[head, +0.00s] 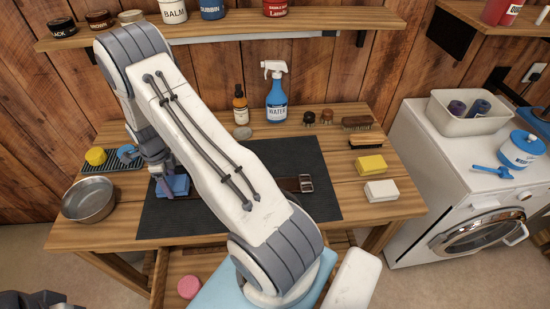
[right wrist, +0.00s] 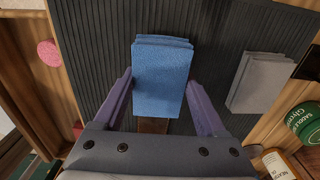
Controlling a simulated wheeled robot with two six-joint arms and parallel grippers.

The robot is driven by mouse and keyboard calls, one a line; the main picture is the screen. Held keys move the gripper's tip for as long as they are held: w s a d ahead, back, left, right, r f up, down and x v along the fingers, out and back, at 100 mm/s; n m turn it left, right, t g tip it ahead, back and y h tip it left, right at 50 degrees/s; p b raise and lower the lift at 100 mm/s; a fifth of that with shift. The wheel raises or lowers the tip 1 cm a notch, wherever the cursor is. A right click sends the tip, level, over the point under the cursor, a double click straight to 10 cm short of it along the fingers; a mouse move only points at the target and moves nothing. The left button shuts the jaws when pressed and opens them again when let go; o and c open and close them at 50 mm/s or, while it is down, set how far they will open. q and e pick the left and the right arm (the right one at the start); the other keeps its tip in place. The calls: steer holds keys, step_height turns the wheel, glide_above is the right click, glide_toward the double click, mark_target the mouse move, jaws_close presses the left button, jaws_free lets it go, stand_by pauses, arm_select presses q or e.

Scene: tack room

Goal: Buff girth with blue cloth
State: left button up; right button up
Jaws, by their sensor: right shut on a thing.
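The girth is a brown leather strap with a metal buckle (head: 306,183), lying across the dark ribbed mat (head: 290,155) on the wooden bench. My own arm covers much of its middle. The blue cloth (head: 174,187), a folded pad, is over the girth's left part. My right gripper (head: 165,178) is shut on it; in the right wrist view the fingers flank the cloth (right wrist: 160,82), with a bit of brown strap (right wrist: 153,126) showing just beyond its lower edge. Whether the cloth presses on the strap is unclear. Only a dark piece of my left gripper shows at the bottom left.
A metal bowl (head: 89,200) and yellow sponge (head: 96,156) stand at the left. A spray bottle (head: 276,95), amber bottle (head: 240,106) and brushes line the back. Yellow (head: 371,165) and white (head: 381,191) blocks sit right. A grey folded cloth (right wrist: 262,82) shows in the wrist view.

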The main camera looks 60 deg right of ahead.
steer(key=r+p, duration=0.1)
steer(key=r, duration=0.1)
steer(key=r+p, duration=0.1)
steer(key=r, duration=0.1)
steer(key=r+p, duration=0.1)
steer(key=r, duration=0.1)
steer(key=shift+s+d+r, duration=0.2)
steer(key=shift+d+r, duration=0.05)
steer(key=shift+w+r+p, duration=0.1)
steer(key=shift+p, duration=0.2)
step_height(320, 180, up, 8)
steer(key=p, duration=0.5)
steer(key=shift+p, duration=0.35)
